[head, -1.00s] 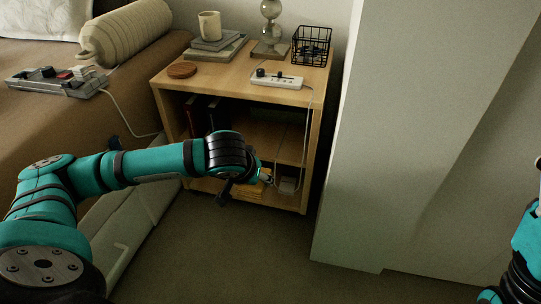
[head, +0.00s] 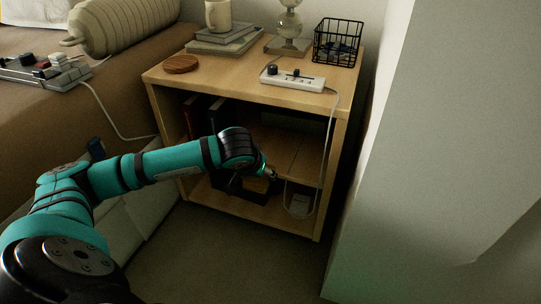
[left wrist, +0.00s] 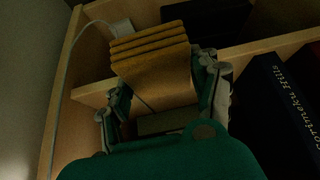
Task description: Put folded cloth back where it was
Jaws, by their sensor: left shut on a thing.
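The folded cloth (left wrist: 150,55) is a mustard-yellow stack of several layers, seen in the left wrist view between the fingers of my left gripper (left wrist: 162,88). The gripper is shut on it, one finger on each side. In the head view my left gripper (head: 262,178) is at the front opening of the wooden nightstand (head: 245,92), in front of its lower compartment. There the cloth is mostly hidden by the gripper and hard to make out. In the wrist view the cloth overlaps a shelf edge; whether it touches is unclear. My right gripper is not in view.
Dark upright books (left wrist: 275,110) stand close beside the gripper. A lamp, books, mug, wire basket (head: 338,42) and power strip (head: 292,79) occupy the top. The bed is at left, a white panel at right.

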